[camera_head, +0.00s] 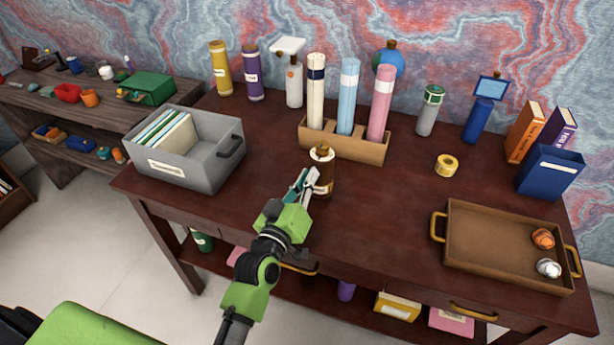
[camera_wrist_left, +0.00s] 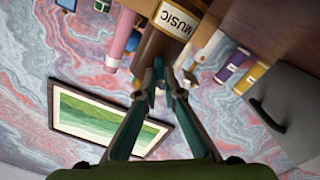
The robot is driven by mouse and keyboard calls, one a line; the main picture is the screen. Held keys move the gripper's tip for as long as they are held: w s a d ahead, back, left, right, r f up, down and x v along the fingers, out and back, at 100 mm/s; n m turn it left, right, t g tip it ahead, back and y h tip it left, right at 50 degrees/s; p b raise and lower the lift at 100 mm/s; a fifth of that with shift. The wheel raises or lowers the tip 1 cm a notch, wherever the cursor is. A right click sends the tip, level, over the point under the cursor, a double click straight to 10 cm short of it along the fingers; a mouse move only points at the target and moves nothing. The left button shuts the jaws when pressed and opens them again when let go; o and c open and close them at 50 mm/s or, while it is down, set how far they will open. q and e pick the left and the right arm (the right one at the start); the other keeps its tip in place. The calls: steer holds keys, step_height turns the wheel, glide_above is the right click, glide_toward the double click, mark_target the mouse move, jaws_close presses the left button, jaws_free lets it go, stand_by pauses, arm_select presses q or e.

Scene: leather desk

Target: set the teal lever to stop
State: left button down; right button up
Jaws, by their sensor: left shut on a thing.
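A dark brown cylinder (camera_head: 322,165) with a cream top stands upright near the middle of the desk. In the left wrist view the brown cylinder (camera_wrist_left: 153,48) carries a cream label reading MUSIC. My left gripper (camera_head: 303,181) is at its near left side. In the left wrist view my left gripper (camera_wrist_left: 160,90) has its fingertips close together, shut on a thin part at the cylinder. That part, which appears to be the teal lever, is mostly hidden by the fingertips, which look teal too. I cannot read a stop mark or the lever's setting. My right gripper is not in view.
A wooden holder (camera_head: 345,145) with rolled tubes stands close behind the cylinder. A grey file bin (camera_head: 215,165) is to the left. A brown tray (camera_head: 490,235) and a yellow tape roll (camera_head: 446,165) are to the right. The desk between cylinder and tray is clear.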

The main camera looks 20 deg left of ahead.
arm_select(q)
steer(key=shift+d+r+m+p, duration=0.1)
steer(key=shift+d+m+p, duration=0.1)
steer(key=shift+m+p, duration=0.7)
steer(key=shift+d+m+p, duration=0.2)
steer(key=shift+m+p, duration=0.35)
steer(key=shift+m, duration=0.6)
steer(key=shift+d+r+m+p, duration=0.1)
steer(key=shift+d+m+p, duration=0.1)
steer(key=shift+m+p, duration=0.7)
steer(key=shift+m, duration=0.35)
steer(key=c, duration=2.2)
jaws_free()
steer(key=shift+o, duration=0.2)
steer(key=s, duration=1.2)
steer(key=shift+a, duration=0.35)
